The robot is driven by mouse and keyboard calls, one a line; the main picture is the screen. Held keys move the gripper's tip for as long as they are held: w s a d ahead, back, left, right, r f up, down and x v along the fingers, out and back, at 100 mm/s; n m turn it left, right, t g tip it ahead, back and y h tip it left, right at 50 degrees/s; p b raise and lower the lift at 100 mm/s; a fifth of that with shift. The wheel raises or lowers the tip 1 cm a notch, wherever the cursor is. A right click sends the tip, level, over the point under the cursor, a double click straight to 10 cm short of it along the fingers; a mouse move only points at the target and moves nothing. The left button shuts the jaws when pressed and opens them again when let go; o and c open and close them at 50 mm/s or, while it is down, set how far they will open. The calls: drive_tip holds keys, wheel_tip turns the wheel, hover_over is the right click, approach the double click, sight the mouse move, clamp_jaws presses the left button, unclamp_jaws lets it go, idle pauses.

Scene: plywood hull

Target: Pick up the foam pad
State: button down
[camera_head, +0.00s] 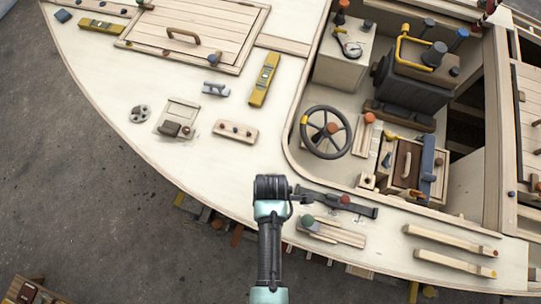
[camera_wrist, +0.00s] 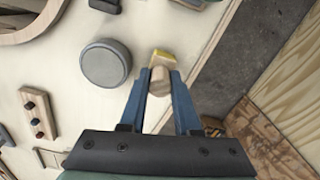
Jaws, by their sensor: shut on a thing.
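My gripper (camera_wrist: 160,78) is shut in the wrist view. Its two blue fingers close on a small beige piece with a yellow end (camera_wrist: 162,54). The fingers hide part of its sides. I cannot tell for sure from its look that this is the foam pad. Behind it lie the pale plywood deck and the dark floor past the deck's edge. In the head view my arm comes up from the bottom over the near edge of the deck, and the held piece cannot be made out there.
A grey round part (camera_wrist: 106,63) lies left of my fingers, and a strip with dark knobs (camera_wrist: 38,114) farther left. In the head view a steering wheel (camera_head: 326,132) stands in the cockpit. Pale rails (camera_head: 455,262) lie at right.

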drive_tip(key=shift+r, duration=0.1)
wheel_tip(320, 180, up, 10)
drive_tip(key=shift+f, duration=0.1)
drive_tip(key=c, duration=1.2)
unclamp_jaws()
clamp_jaws()
